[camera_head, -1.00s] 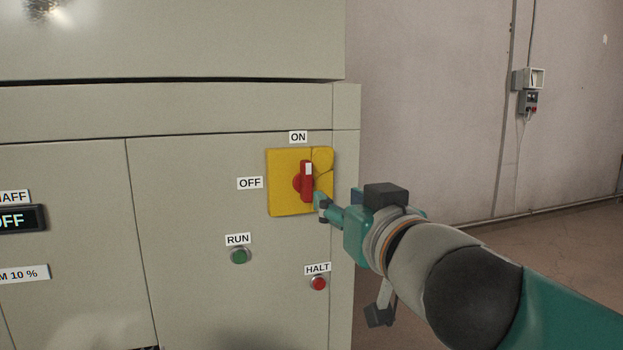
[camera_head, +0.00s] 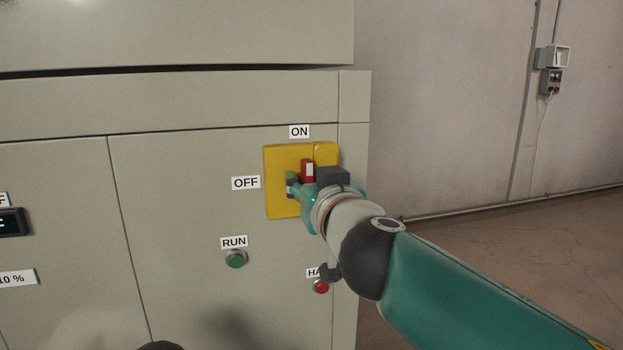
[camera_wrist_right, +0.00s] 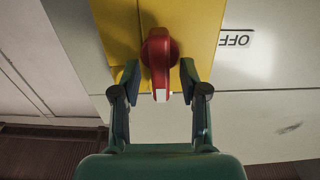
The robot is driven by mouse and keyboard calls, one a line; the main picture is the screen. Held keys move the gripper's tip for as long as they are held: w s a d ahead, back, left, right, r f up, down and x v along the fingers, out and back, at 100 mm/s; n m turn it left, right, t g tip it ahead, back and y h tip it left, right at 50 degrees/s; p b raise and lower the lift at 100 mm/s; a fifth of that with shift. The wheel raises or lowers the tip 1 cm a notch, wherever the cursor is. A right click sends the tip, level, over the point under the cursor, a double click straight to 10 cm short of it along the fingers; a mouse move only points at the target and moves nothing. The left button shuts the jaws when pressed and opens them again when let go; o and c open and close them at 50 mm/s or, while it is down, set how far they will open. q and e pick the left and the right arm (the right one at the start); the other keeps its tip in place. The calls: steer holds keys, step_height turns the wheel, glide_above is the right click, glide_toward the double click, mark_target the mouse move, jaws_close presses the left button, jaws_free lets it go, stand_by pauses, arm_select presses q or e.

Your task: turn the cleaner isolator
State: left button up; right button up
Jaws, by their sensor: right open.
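The cleaner isolator is a red rotary handle (camera_head: 307,169) on a yellow plate (camera_head: 282,207) on the grey cabinet. Its white-marked end points up toward the ON label (camera_head: 299,132); the OFF label (camera_head: 246,183) is to its left. My right gripper (camera_head: 301,186) is at the handle and hides its lower part in the head view. In the right wrist view the red handle (camera_wrist_right: 158,60) lies between the two open fingers of the gripper (camera_wrist_right: 158,82), with a visible gap on each side. My left gripper is not in view.
A green RUN button (camera_head: 236,259) is on the cabinet below left of the plate. A red HALT button (camera_head: 321,287) sits below my right wrist, its label partly covered. A small grey control box (camera_head: 551,82) hangs on the wall at right.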

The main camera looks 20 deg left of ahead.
jaws_close()
steer(key=shift+n, duration=0.3)
steer(key=n+b, duration=0.1)
steer(key=n, duration=0.4)
steer(key=n+b, duration=0.1)
steer(key=n, duration=0.5)
steer(key=a+f+n+b, duration=0.1)
steer(key=n, duration=0.5)
steer(key=shift+s+f, duration=0.1)
steer(key=shift+s, duration=0.3)
steer(key=shift+n, duration=0.3)
